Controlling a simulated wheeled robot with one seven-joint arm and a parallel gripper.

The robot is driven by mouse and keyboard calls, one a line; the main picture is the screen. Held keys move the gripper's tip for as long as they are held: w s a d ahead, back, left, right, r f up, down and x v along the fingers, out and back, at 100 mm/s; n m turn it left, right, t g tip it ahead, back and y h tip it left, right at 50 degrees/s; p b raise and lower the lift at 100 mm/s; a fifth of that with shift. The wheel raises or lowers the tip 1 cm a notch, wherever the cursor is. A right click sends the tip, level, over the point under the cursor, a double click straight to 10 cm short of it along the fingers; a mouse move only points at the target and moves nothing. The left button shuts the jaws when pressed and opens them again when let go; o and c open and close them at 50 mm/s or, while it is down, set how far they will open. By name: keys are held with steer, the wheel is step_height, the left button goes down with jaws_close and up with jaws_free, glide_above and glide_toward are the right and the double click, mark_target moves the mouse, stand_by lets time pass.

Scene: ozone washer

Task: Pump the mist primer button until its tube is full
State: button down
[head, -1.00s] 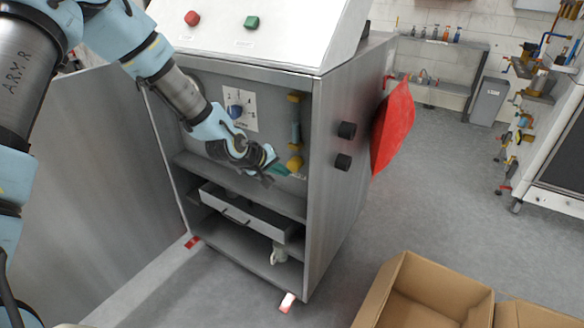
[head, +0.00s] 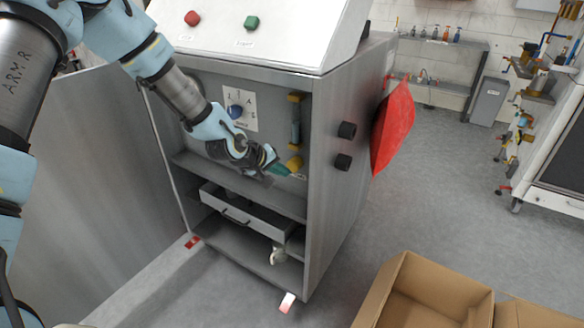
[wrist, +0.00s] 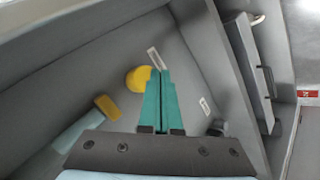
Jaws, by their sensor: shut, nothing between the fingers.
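The yellow mist primer button (head: 294,163) sits on the recessed panel of the washer cabinet. It also shows in the wrist view (wrist: 138,78) as a round yellow knob. A grey-blue tube (head: 295,122) stands upright above it with a yellow block at its top. In the wrist view the tube (wrist: 85,130) looks pale blue, beside a yellow end cap (wrist: 107,107). How full it is I cannot tell. My gripper (head: 283,170) is shut and empty, its teal fingers just left of and below the button. In the wrist view the fingertips (wrist: 157,72) are right beside the button; contact is unclear.
A shelf with a grey drawer (head: 245,217) lies below. A cardboard box (head: 425,290) stands on the floor.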

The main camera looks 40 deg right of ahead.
steer(key=shift+d, duration=0.1)
steer(key=shift+w+d, duration=0.1)
steer(key=shift+d, duration=0.2)
steer(key=shift+w+d, duration=0.15)
steer(key=shift+d, duration=0.35)
steer(key=shift+w+d, duration=0.15)
steer(key=shift+d, duration=0.35)
stand_by(1.5)
steer(key=shift+a, duration=0.1)
steer(key=shift+s+a, duration=0.2)
steer(key=shift+a, duration=0.45)
steer(key=shift+s+a, duration=0.2)
steer(key=shift+a, duration=0.45)
steer(key=shift+s+a, duration=0.2)
steer(key=shift+a, duration=0.6)
steer(key=shift+s+a, duration=0.2)
steer(key=shift+a, duration=0.6)
steer(key=shift+s+a, duration=0.2)
steer(key=shift+a, duration=0.6)
